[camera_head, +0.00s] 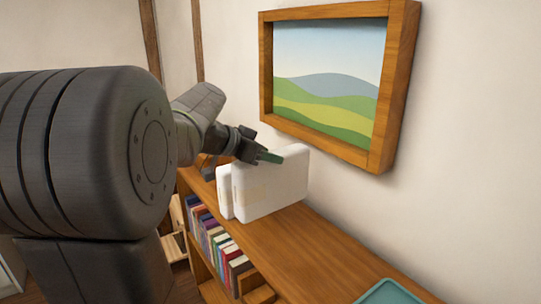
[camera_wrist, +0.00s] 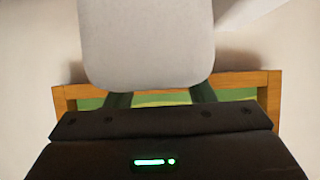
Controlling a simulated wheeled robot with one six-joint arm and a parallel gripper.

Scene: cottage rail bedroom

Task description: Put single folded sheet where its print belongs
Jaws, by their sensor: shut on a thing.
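A white folded sheet (camera_head: 272,184) stands upright on or just above the wooden shelf top, below the framed picture. My gripper (camera_head: 268,157) is at its upper edge, with a green fingertip against it, and is shut on it. In the wrist view the pale folded sheet (camera_wrist: 147,40) fills the upper middle, with the green fingers (camera_wrist: 160,98) at its near edge. I cannot make out a clear print on it. A second white folded piece (camera_head: 225,190) stands close behind it to the left, partly hidden.
The wooden bookshelf (camera_head: 290,237) runs along the wall, with several books (camera_head: 215,243) below its top. A teal tray (camera_head: 390,292) lies at its near right end. The shelf top between is clear. A wood-framed landscape picture (camera_head: 330,85) hangs above; its frame (camera_wrist: 65,98) also shows in the wrist view.

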